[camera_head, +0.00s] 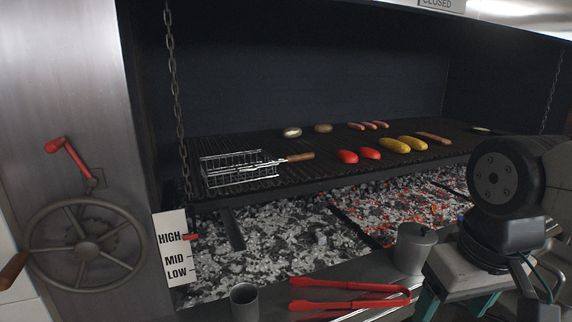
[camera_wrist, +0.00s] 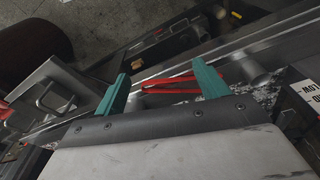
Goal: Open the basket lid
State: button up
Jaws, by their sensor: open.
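The wire grill basket (camera_head: 238,168) lies on the left part of the grill grate, with its wooden handle (camera_head: 300,157) pointing right. Its wire lid looks closed over it, though the fine wires make this hard to tell. I cannot make out any food inside. My gripper shows in the wrist view (camera_wrist: 162,88) with its two teal fingers wide apart and nothing between them. In the head view my gripper (camera_head: 428,306) hangs low at the right, over the front ledge, far from the basket.
Corn (camera_head: 394,146), red peppers (camera_head: 348,156) and sausages lie on the grate (camera_head: 300,178). Glowing coals (camera_head: 400,205) are below. A chain (camera_head: 171,80) hangs left; a crank wheel (camera_head: 86,246) is beside it.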

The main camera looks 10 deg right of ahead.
jog(key=w+a+n+t+y, duration=0.1)
jog(key=w+a+t, duration=0.35)
jog(key=w, duration=0.75)
jog(key=w+a+n+t+y, duration=0.1)
jog(key=w+a+t, duration=0.3)
jog(key=w, duration=0.9)
jog(key=w+a+r+t+y, duration=0.1)
jog(key=w+a+t, duration=0.1)
jog(key=w+a, duration=0.4)
jog(key=w+a+n+t+y, duration=0.1)
jog(key=w+a+t, duration=0.1)
jog(key=w+a, duration=0.4)
jog(key=w+a+r+n+t+y, duration=0.1)
jog(key=w+a+t+y, duration=0.1)
jog(key=w+a, duration=0.4)
jog(key=shift+w+a+r+t, duration=0.15)
jog(key=shift+w+t, duration=0.1)
jog(key=shift+w, duration=0.15)
jog(key=shift+w+a+r+t, duration=0.1)
jog(key=shift+w+r+t, duration=0.1)
jog(key=shift+w, duration=0.2)
jog(key=shift+c, duration=0.2)
